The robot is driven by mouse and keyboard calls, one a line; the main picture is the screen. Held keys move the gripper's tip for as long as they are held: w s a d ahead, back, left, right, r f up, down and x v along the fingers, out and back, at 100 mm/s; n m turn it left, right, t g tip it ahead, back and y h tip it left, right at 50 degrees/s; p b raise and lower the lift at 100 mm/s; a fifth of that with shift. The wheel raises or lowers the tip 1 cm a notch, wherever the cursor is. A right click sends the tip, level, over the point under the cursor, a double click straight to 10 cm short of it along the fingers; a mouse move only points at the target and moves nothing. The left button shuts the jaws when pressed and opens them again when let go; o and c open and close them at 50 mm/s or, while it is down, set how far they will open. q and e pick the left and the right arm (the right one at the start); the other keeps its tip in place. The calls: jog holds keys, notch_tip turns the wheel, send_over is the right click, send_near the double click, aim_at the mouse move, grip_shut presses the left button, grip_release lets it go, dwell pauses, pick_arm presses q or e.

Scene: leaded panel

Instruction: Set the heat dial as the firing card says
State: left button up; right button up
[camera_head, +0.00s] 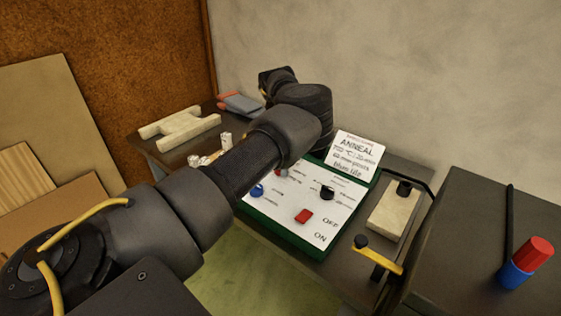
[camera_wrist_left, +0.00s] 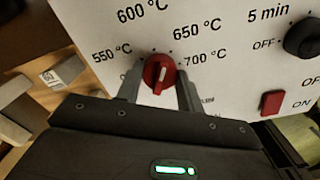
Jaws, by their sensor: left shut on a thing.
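My left gripper (camera_wrist_left: 160,92) is shut on this dial, one finger on each side. In the head view my arm hides most of the gripper and dial. The firing card (camera_head: 355,157) stands at the back of the white control panel (camera_head: 290,236); it reads "ANNEAL" and "blue tile", but its temperature line is too small to read. My right gripper is not in view.
The panel also bears a black knob (camera_head: 327,192), a red switch (camera_head: 303,215) and a blue knob (camera_head: 257,190). A pale block (camera_head: 394,213) and a yellow-handled lever (camera_head: 380,258) lie to its right. A pale H-shaped piece (camera_head: 180,129) lies at the back left.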

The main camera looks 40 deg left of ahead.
pick_arm(q)
jog(key=m+p, duration=0.1)
jog(key=m, duration=0.1)
jog(key=m+p, duration=0.3)
jog(key=m, duration=0.1)
jog(key=shift+r+m+p, duration=0.25)
jog(key=shift+m+p, duration=0.05)
jog(key=shift+p, duration=0.05)
jog(key=m+p, duration=0.2)
jog(key=m, duration=0.1)
jog(key=shift+f+m+p, duration=0.15)
jog(key=shift+m+p, duration=0.95)
jog(key=shift+m, duration=0.3)
jog(key=o, duration=1)
